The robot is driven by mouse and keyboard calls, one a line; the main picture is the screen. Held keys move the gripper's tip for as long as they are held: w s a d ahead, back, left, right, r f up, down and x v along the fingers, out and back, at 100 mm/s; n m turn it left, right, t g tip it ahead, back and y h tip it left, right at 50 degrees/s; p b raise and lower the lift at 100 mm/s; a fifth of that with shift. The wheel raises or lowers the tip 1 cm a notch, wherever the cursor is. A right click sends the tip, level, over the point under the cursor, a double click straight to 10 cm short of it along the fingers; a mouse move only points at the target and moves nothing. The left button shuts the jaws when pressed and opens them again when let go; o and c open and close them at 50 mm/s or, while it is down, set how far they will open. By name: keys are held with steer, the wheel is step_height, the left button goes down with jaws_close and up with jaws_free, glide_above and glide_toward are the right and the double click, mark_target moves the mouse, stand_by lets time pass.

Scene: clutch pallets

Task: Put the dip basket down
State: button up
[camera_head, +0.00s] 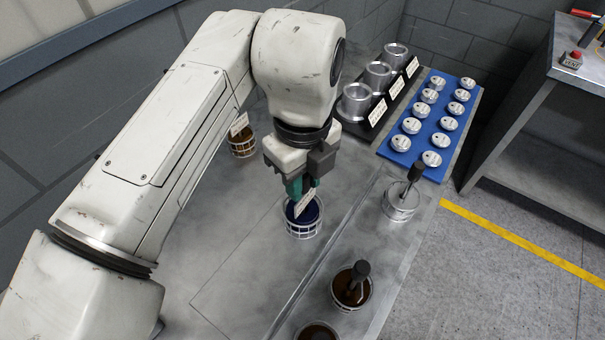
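The dip basket (303,230) is a small round wire-like basket with dark blue contents and a pale tag (306,204) standing up from it. It is near the middle of the picture, at or just above the grey bench top; I cannot tell if its base touches. My gripper (303,190) points down over it, and its green fingers close on the upright handle part at the tag. The fingers hide part of the handle. A second, similar basket (242,149) with brown contents and a tag stands further back, beside my arm.
On the right strip of the bench are a metal pot (399,205) with a dark-handled tool and brown-filled pots (350,294). Several metal cups (357,101) stand in a black labelled rack behind. A blue mat (415,165) holds several lidded tins. Bench around the basket's left is clear.

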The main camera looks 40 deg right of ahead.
steer(key=o, duration=0.4)
steer(key=shift+c, duration=0.2)
steer(key=shift+r, duration=0.15)
step_height(320, 180, up, 12)
steer(key=p, duration=0.9)
steer(key=shift+p, duration=0.4)
